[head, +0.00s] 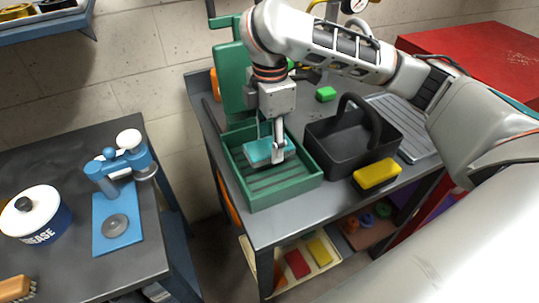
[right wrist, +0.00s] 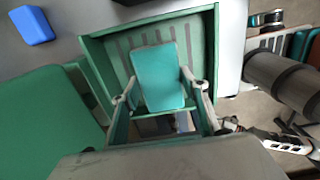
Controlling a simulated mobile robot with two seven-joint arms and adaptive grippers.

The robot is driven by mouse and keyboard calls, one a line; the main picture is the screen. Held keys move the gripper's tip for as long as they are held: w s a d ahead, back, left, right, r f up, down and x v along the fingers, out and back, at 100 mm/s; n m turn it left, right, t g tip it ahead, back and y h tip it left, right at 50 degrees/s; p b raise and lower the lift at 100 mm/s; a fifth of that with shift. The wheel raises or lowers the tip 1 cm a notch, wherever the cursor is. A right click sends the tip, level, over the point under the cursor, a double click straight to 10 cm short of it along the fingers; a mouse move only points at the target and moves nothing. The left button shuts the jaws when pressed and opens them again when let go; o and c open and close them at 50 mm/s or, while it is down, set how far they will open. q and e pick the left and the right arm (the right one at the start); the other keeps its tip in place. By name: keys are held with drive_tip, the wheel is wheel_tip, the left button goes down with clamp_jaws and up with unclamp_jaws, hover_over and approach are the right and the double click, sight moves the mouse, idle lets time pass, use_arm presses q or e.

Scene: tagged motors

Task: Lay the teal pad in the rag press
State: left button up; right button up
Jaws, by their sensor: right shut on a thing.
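The teal pad (head: 262,154) is a flat slab held in my right gripper (head: 277,140), over the slatted bed of the green rag press (head: 292,194). The press is an open tray with a raised green plate (head: 233,82) standing at its back. In the right wrist view the pad (right wrist: 160,72) sits between the two fingers of my right gripper (right wrist: 156,92), within the tray's walls (right wrist: 212,50). I cannot tell whether the pad touches the slats. My left gripper is in neither view.
A black carrier with a handle (head: 340,146) stands right beside the press. A separate bench at left holds a blue device (head: 118,222) and a grease pot (head: 36,219).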

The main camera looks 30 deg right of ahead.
sight(270, 145)
wheel_tip(270, 145, down, 4)
drive_tip(key=shift+r+b, duration=0.1)
drive_tip(key=shift+b, duration=0.6)
drive_tip(key=shift+r, duration=0.1)
drive_tip(key=o, duration=1.2)
drive_tip(key=shift+c, duration=0.2)
wheel_tip(270, 145, up, 11)
drive_tip(key=p, duration=0.4)
drive_tip(key=shift+r, duration=0.2)
drive_tip(key=shift+r+p, duration=0.3)
